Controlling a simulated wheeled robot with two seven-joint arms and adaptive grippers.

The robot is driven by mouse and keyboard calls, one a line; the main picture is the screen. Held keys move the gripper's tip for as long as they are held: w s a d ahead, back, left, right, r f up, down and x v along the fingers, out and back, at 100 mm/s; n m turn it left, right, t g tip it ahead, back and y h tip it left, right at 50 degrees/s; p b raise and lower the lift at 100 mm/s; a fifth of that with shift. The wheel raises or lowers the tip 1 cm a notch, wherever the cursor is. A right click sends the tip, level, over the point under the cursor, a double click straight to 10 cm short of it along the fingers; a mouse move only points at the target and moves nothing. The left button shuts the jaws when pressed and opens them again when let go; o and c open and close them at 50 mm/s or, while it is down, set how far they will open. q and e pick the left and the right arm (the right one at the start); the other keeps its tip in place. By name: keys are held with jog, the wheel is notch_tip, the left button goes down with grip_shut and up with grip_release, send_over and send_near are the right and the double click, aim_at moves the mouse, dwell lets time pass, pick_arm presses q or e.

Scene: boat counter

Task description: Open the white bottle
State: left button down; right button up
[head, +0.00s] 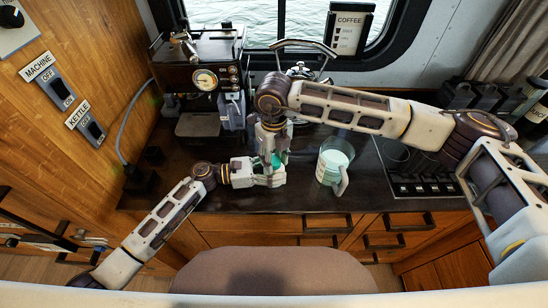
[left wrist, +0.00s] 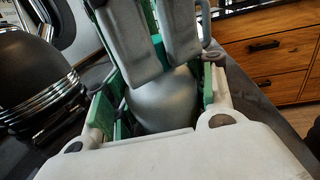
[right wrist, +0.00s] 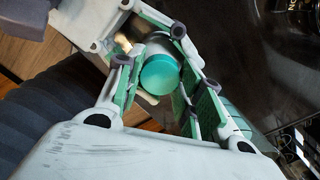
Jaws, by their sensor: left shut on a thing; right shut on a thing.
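The white bottle stands on the dark counter; its grey-white body (left wrist: 165,100) shows between my left gripper's fingers in the left wrist view. Its teal cap (right wrist: 160,74) faces the right wrist camera, and a sliver of it (head: 276,161) shows in the head view. My left gripper (head: 270,175) reaches in from the left and is shut around the body. My right gripper (head: 273,152) points down from above and is shut on the cap. The cap sits over the bottle; whether it is loosened cannot be told. Fingers hide most of the bottle in the head view.
A clear pitcher with pale mint contents (head: 333,166) stands just right of the bottle. A coffee machine (head: 200,78) is at the back left, and a kettle (head: 302,70) is behind my right gripper. A hob (head: 410,170) lies to the right. The front counter edge is close.

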jog(key=n, duration=0.6)
jog(key=shift+w, duration=0.1)
jog(key=n, duration=0.7)
jog(key=shift+r, duration=1.2)
dwell(1.2)
jog(key=shift+r, duration=1.95)
pick_arm(q)
jog(key=shift+c, duration=2.2)
grip_release()
